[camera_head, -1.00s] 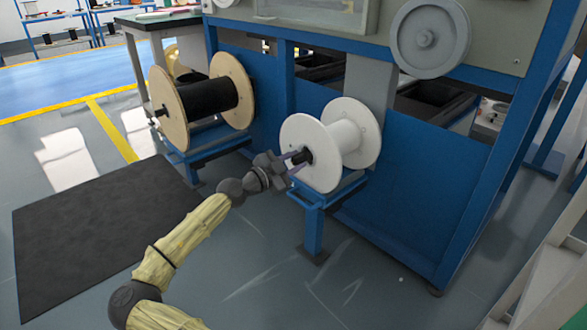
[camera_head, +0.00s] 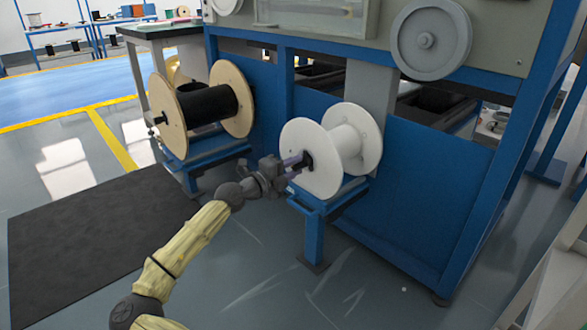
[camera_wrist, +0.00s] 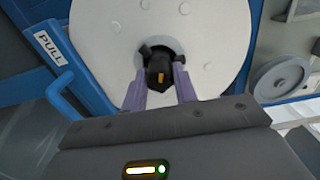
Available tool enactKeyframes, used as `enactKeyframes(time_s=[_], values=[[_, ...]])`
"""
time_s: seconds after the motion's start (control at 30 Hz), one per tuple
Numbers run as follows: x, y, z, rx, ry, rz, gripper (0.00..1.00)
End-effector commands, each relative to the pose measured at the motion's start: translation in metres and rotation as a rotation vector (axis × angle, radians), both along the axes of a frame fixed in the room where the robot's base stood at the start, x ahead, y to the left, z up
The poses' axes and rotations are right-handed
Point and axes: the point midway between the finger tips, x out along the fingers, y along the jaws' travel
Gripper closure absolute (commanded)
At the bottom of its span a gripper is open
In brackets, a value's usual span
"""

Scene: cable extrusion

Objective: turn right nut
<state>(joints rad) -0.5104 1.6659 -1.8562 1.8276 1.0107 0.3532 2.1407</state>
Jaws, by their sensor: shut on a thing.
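The right nut (camera_wrist: 158,66) is a dark winged knob at the hub of the white spool (camera_wrist: 215,35), in the wrist view. In the head view the white spool (camera_head: 318,172) sits on a blue stand at the right. My gripper (camera_head: 296,163) reaches the spool's hub from the left. In the wrist view its two purple fingers (camera_wrist: 160,84) stand on either side of the nut and are shut on it. The nut is mostly hidden by the fingers in the head view.
A wooden spool with black cable (camera_head: 207,103) stands on another blue stand to the left. A "PULL" handle (camera_wrist: 50,52) is left of the spool. The blue machine frame (camera_head: 420,175) rises behind. Open floor and a dark mat (camera_head: 90,235) lie in front.

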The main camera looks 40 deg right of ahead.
Motion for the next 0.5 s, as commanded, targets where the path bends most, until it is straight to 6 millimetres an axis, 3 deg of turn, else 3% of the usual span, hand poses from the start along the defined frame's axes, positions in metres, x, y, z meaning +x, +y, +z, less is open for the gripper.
enactKeyframes(time_s=[0.5], values=[[-0.0004,0.0002,-0.001,0.018,-0.198,-0.001,0.94]])
